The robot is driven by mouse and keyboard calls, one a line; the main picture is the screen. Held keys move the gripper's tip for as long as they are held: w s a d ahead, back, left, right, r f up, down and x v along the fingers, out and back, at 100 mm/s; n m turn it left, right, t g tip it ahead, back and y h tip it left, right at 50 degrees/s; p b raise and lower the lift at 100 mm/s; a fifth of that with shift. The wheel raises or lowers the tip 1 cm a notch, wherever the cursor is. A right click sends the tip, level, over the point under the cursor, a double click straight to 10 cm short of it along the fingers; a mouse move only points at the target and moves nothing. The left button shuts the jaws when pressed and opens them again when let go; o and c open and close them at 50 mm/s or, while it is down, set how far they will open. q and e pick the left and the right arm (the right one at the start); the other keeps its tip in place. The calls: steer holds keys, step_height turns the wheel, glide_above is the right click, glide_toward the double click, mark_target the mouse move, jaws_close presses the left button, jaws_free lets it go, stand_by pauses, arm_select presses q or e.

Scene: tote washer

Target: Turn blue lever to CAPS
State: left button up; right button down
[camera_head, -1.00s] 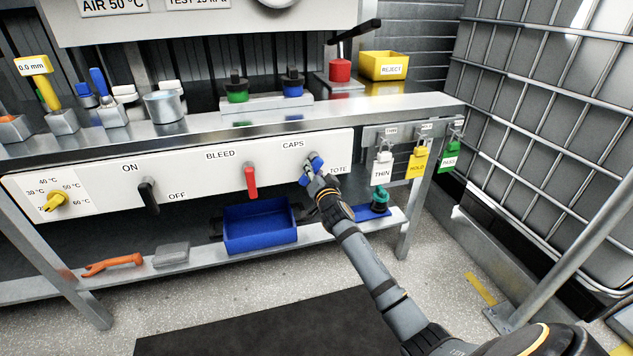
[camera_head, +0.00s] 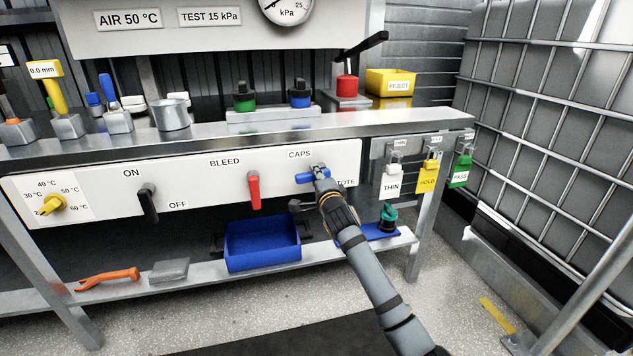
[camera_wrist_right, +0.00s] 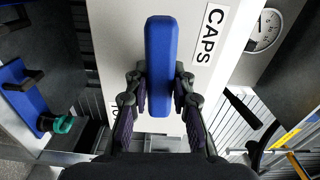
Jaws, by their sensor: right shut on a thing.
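The blue lever (camera_head: 305,179) is on the white panel at the right, below the CAPS label (camera_head: 300,154) and left of the partly hidden TOTE label (camera_head: 347,182). It lies nearly level in the head view, its left end reaching out past my gripper. My right gripper (camera_head: 320,177) is shut on the lever. In the right wrist view the lever (camera_wrist_right: 162,38) stands between the two fingers (camera_wrist_right: 158,86), beside the CAPS label (camera_wrist_right: 211,33). The lever's pivot is hidden behind it. My left gripper is not in view.
A red lever (camera_head: 254,190) and a black lever (camera_head: 148,203) are on the same panel to the left. A blue bin (camera_head: 262,247) is on the shelf below. Tags hang at right, including the yellow HOLD tag (camera_head: 428,177). A wire cage (camera_head: 560,130) stands at far right.

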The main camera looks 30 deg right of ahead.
steer(key=shift+m, duration=0.7)
steer(key=c, duration=1.1)
jaws_free()
steer(key=shift+r, duration=0.1)
steer(key=v, duration=1.2)
